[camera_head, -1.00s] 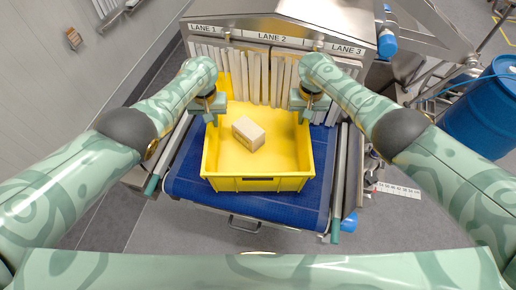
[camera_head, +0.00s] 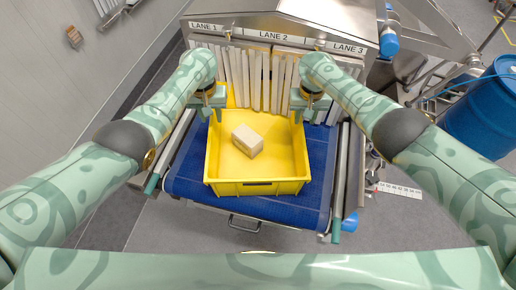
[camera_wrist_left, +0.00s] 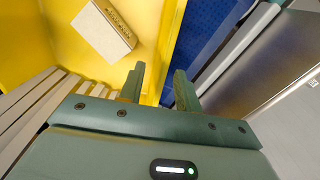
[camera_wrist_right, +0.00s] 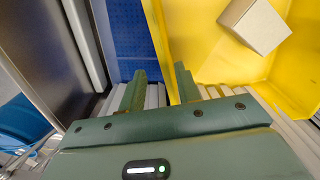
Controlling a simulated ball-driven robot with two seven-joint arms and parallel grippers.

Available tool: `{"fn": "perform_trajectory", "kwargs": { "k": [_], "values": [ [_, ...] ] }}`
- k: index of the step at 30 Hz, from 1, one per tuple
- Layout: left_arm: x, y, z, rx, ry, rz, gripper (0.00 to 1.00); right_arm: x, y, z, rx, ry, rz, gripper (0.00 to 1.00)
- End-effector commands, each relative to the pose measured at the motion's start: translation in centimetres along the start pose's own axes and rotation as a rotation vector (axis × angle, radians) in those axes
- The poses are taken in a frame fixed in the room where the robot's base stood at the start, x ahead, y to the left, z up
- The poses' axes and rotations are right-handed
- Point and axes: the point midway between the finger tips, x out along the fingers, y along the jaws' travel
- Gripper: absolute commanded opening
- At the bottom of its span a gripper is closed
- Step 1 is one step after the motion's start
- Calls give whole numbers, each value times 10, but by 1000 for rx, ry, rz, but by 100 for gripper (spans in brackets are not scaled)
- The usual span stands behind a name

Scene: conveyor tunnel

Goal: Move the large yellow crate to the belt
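The large yellow crate (camera_head: 258,187) is upright over the blue belt (camera_head: 185,172) in front of the strip curtain and looks to rest on it. A cardboard box (camera_head: 247,141) lies inside; it also shows in both wrist views (camera_wrist_left: 104,28) (camera_wrist_right: 254,25). My left gripper (camera_head: 210,116) is at the crate's left wall near the far end, its fingers (camera_wrist_left: 158,88) apart on either side of the wall. My right gripper (camera_head: 305,116) is at the right wall likewise, its fingers (camera_wrist_right: 160,88) apart with gaps beside the wall. Both look open. The crate's underside is hidden.
The tunnel with hanging strips (camera_head: 265,80) and lane labels stands right behind the crate. Metal side rails (camera_head: 340,172) flank the belt. A blue drum (camera_head: 482,110) stands at the right. Bare belt shows on both sides of the crate.

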Motion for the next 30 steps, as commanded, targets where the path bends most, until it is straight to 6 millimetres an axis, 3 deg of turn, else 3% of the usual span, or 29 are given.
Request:
{"fn": "perform_trajectory", "kwargs": {
  "k": [6,12,20,23,30],
  "values": [
    [-50,1,0,1,6,2,33,0,0,0,0,0,0,33],
    [-86,1,0,0,3,1,33,0,0,0,0,0,0,33],
    [-98,0,1,0,1,-3,33,-10,-1,0,0,-1,-4,33],
    [-98,0,1,0,1,-3,33,-24,0,0,-2,1,-3,33],
    [-98,0,1,0,1,-3,33,-82,0,-1,-2,3,-2,33]
  ]
}}
